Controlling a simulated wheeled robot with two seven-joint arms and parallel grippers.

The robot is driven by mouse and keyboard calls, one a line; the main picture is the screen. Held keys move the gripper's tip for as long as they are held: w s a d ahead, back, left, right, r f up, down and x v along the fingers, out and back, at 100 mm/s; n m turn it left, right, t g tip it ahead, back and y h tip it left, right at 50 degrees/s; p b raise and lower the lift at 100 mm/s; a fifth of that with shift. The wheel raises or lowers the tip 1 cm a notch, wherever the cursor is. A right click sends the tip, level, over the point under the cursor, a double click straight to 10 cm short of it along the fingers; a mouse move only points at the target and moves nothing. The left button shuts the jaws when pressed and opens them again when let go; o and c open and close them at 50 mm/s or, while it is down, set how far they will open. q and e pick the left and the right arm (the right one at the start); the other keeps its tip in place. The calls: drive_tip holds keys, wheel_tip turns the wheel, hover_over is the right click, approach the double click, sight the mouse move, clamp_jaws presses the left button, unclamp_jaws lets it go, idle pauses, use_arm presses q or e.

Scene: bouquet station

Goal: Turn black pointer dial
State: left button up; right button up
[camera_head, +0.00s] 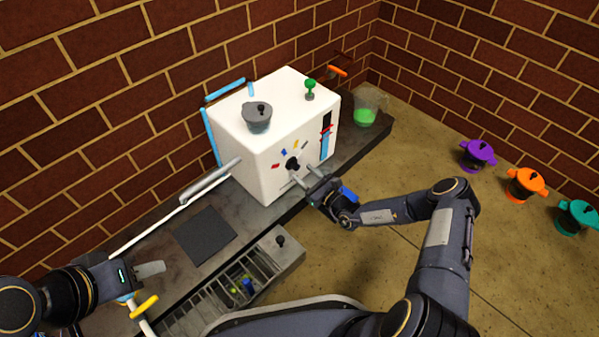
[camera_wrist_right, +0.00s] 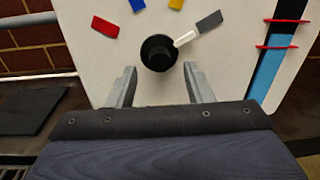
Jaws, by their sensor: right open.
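The black pointer dial (camera_head: 292,164) is on the front of the white box (camera_head: 262,165). In the right wrist view the dial (camera_wrist_right: 158,55) is a round black knob, and its white pointer (camera_wrist_right: 185,39) aims up and right at a grey mark (camera_wrist_right: 209,21). Red, blue and yellow marks lie further left around it. My right gripper (camera_head: 306,174) is open in front of the dial. In the wrist view its fingers (camera_wrist_right: 159,78) stand apart, left and right of the knob's lower part, with nothing gripped. My left gripper (camera_head: 150,270) is at the lower left, far from the dial.
A grey lidded pot (camera_head: 257,117) and a green knob (camera_head: 310,88) are on top of the box. A beaker with green liquid (camera_head: 366,107) stands right of it. A yellow lever (camera_head: 144,306) is close to my left gripper. An open drawer (camera_head: 262,272) juts out below the counter.

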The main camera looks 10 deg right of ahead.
sight(298, 169)
drive_tip(key=shift+b+x, duration=0.45)
drive_tip(key=shift+x, duration=1.1)
drive_tip(key=shift+s, duration=0.1)
drive_tip(key=c, duration=1)
drive_tip(key=shift+r+n+p, duration=0.15)
drive_tip(key=shift+n+p, duration=0.55)
drive_tip(key=shift+p, duration=0.1)
drive_tip(key=shift+n+p, duration=0.95)
drive_tip(key=shift+n, duration=0.15)
drive_tip(key=shift+n+y+p, duration=0.3)
drive_tip(key=shift+n+p, duration=0.9)
drive_tip(key=shift+n, duration=0.9)
drive_tip(key=o, duration=1)
